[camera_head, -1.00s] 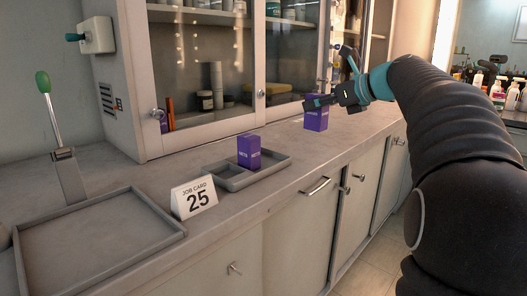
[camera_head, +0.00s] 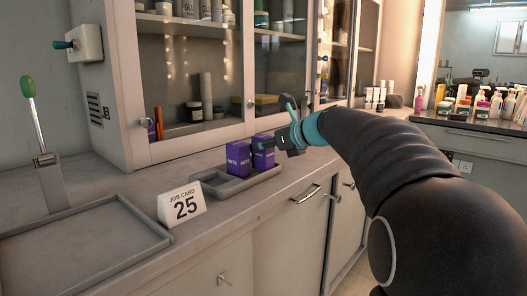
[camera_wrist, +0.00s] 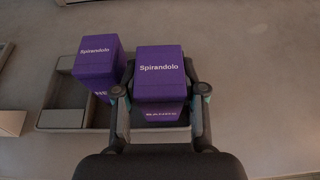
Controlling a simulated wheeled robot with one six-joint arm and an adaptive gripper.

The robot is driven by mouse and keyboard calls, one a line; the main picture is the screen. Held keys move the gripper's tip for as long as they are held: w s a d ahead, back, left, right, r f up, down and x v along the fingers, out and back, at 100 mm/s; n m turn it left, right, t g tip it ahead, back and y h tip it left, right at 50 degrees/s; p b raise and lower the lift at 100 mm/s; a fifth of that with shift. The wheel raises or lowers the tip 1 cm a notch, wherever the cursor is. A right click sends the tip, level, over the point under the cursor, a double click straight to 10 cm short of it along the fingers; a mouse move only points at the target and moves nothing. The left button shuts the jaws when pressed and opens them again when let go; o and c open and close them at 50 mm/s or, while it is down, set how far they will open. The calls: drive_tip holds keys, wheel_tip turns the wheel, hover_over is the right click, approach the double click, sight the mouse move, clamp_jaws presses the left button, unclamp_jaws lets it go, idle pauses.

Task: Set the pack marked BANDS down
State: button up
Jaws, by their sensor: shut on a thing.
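My gripper (camera_wrist: 158,96) is shut on a purple pack (camera_wrist: 160,72), with Spirandolo on its top and BANDS partly visible on its front. In the head view my gripper (camera_head: 277,144) holds this pack (camera_head: 263,157) at the right end of the grey tray (camera_head: 232,188). The pack is upright, above or in the tray; I cannot tell whether its base touches the tray floor. A second purple pack (camera_head: 238,161) stands just left of it in the tray. It also shows in the wrist view (camera_wrist: 97,62), its front label partly hidden.
The tray's left end is empty. A job card marked 25 (camera_head: 182,205) stands left of the tray. A large shallow tray (camera_head: 75,250) and a green-knobbed lever (camera_head: 36,118) lie farther left. Glass-fronted cabinets (camera_head: 180,70) rise behind the counter.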

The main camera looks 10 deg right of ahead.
drive_tip(key=shift+f, duration=0.45)
drive_tip(key=shift+f, duration=0.1)
drive_tip(key=o, duration=0.9)
drive_tip(key=shift+s+d+r, duration=0.1)
drive_tip(key=shift+s+r, duration=0.05)
drive_tip(key=shift+r, duration=0.05)
drive_tip(key=v, duration=1.1)
drive_tip(key=shift+s+d, duration=0.2)
drive_tip(key=shift+s, duration=0.1)
